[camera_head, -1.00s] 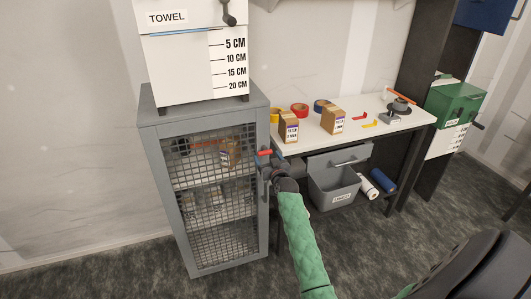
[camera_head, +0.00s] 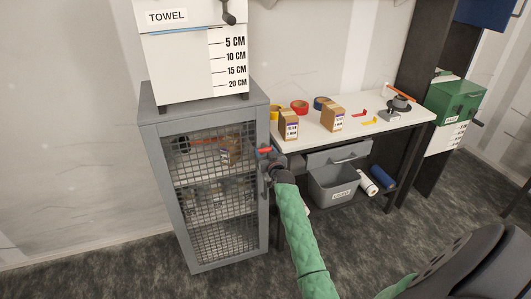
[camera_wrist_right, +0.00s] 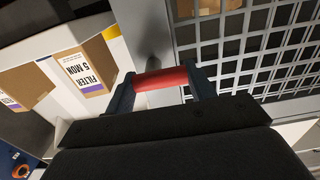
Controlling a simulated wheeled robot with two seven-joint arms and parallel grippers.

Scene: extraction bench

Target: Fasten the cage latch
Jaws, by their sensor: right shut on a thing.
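The grey cage (camera_head: 155,160) stands at centre-left with its mesh door (camera_head: 218,205) lying flat against the front frame, so it looks closed. The red latch handle (camera_head: 264,150) is at the door's upper right edge. My right gripper (camera_head: 265,155), on the green-sleeved arm, is at this handle. In the right wrist view the red handle (camera_wrist_right: 160,79) lies between the two fingers (camera_wrist_right: 160,88), which are shut on it, with the mesh just behind. The latch's seating is hidden, so I cannot tell whether it is engaged. My left gripper is not in view.
A white towel dispenser (camera_head: 185,65) stands on the cage. Right of the cage is a white bench (camera_head: 345,135) with filter boxes (camera_head: 288,125), tape rolls (camera_head: 299,107) and small tools. A grey bin (camera_head: 333,187) sits below. The floor in front is clear.

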